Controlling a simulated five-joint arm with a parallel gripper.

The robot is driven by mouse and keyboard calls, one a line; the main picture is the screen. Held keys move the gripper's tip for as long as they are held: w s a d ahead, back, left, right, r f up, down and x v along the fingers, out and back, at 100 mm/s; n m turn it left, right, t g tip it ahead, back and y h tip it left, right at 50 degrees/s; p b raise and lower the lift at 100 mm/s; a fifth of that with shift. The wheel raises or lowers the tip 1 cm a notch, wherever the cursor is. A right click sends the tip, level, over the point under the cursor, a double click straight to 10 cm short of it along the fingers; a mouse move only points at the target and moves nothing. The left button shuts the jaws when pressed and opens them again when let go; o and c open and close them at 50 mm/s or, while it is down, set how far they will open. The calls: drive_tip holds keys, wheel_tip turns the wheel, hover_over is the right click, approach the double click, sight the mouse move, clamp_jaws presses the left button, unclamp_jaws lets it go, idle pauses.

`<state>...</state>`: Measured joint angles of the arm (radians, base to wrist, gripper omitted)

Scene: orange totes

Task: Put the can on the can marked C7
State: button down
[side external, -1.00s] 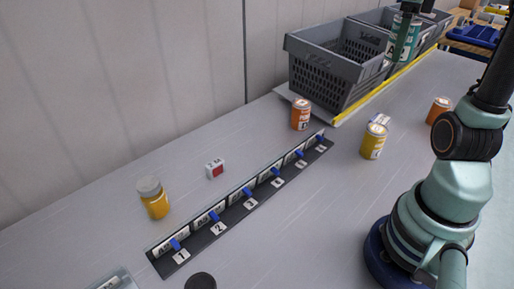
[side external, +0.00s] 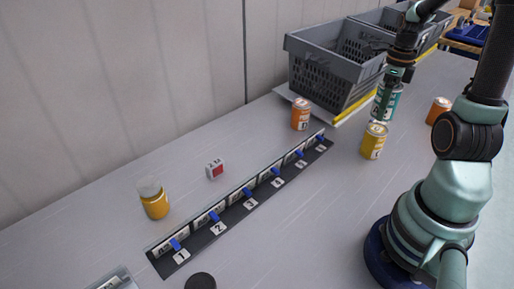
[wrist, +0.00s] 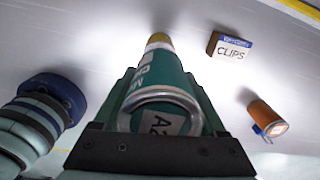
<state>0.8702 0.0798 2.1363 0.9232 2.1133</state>
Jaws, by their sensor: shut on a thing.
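An orange can (side external: 301,115) stands near the grey crate and another orange can (side external: 439,109) near my arm. I cannot read C7 on any can.
A rack with numbered slots (side external: 245,203) runs across the table. A CLIPS box (wrist: 229,47) lies near the cans. A yellow-lidless-looking jar (side external: 154,201), a small red-and-white box (side external: 215,169) and a grey crate (side external: 318,76) stand farther off.

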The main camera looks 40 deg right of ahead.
drive_tip(key=shift+f, duration=1.85)
drive_tip(key=shift+f, duration=0.15)
unclamp_jaws()
